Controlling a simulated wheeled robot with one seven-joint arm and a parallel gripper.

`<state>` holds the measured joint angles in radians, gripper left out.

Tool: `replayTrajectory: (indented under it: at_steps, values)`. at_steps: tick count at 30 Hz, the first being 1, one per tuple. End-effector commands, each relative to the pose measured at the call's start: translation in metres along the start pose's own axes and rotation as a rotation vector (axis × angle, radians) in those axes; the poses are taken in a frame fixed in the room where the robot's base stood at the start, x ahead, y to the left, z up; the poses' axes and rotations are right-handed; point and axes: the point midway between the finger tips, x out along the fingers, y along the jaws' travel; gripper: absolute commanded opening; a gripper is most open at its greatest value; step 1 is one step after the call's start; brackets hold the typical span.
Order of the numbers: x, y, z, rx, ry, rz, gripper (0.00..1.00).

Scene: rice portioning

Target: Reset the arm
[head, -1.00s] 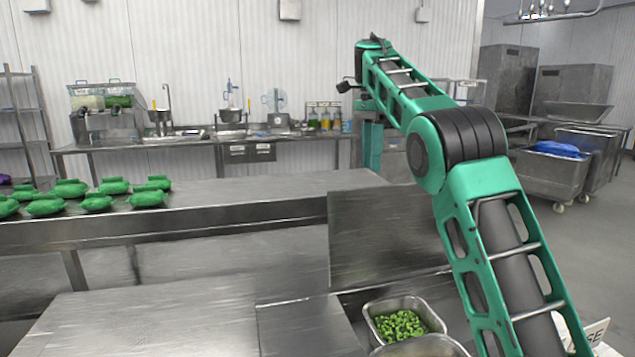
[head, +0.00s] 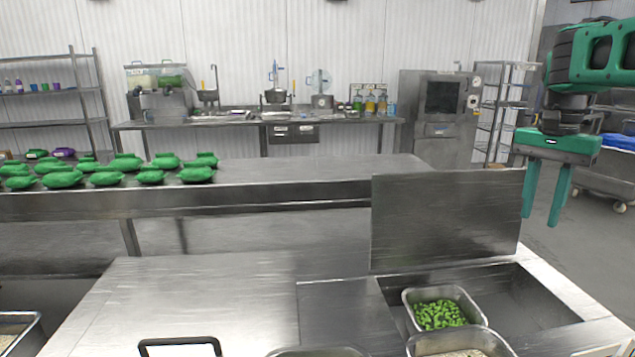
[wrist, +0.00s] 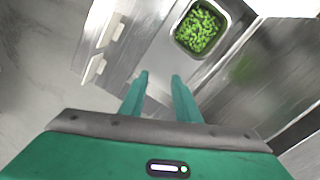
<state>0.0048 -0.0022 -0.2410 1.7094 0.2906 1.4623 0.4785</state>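My gripper (head: 541,222) hangs at the right of the head view, fingers pointing down, to the right of the upright metal panel. Its two green fingers are apart with nothing between them. In the wrist view my gripper (wrist: 160,78) also shows spread, empty fingers above the counter's edge. The metal pan of green pieces (head: 404,296) stands in the counter well, below and to the left of the gripper and apart from it. The same pan (wrist: 230,30) is near the top of the wrist view.
An upright metal panel (head: 446,220) stands behind the well. A pan with pale contents (head: 512,349) is at the front. Several green packages (head: 196,174) lie on the rear table (head: 300,168) at left. The left counter (head: 180,285) is mostly clear. A black handle (head: 180,341) shows at the bottom.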

Motion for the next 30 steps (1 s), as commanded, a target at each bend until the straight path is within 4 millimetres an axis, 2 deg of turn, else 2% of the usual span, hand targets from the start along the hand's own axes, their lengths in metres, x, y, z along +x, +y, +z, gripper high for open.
replayTrajectory:
  at_steps: [1,6,11,18,24,30]
  values:
    - [0.009,0.018,0.007,-0.021,-0.001,-0.002,0.29]
    - [0.045,0.067,0.032,-0.118,-0.001,-0.01,0.29]
    - [0.084,0.111,0.062,-0.213,0.001,-0.022,0.29]
    - [0.146,0.165,0.116,-0.356,0.005,-0.042,0.29]
    - [0.182,0.189,0.147,-0.436,0.009,-0.054,0.29]
    - [0.192,0.195,0.155,-0.458,0.012,-0.057,0.29]
